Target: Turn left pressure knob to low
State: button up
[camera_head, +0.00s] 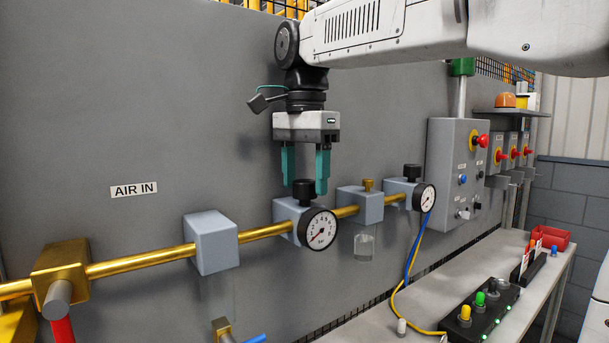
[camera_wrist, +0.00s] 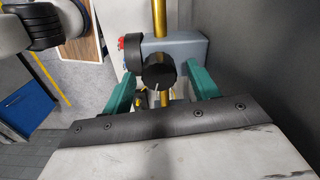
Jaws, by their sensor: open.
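The left pressure knob (camera_head: 304,188) is a black knob on top of a grey regulator block (camera_head: 285,212) on the brass pipe. A round dial gauge (camera_head: 318,230) faces out from the block, with its red needle toward the lower left. My gripper (camera_head: 306,186) points straight down with teal fingers, open. In the head view its fingertips hang on either side of the knob. In the wrist view the knob (camera_wrist: 159,71) lies between the two spread fingers (camera_wrist: 163,85), with a gap on each side. I cannot tell whether the fingertips are fully down to knob height.
A second regulator with a black knob (camera_head: 412,171) and a gauge (camera_head: 424,198) is to the right. A grey block with a brass cap (camera_head: 367,186) stands between them. The grey panel (camera_head: 190,120) is close behind. A workbench (camera_head: 390,319) with a button box (camera_head: 484,309) is below right.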

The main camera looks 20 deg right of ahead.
jog(key=c, duration=1)
jog(key=shift+n, duration=0.3)
jog(key=n, duration=0.4)
jog(key=shift+n, duration=0.4)
jog(key=n, duration=1)
jog(key=shift+n, duration=0.4)
jog(key=n, duration=0.5)
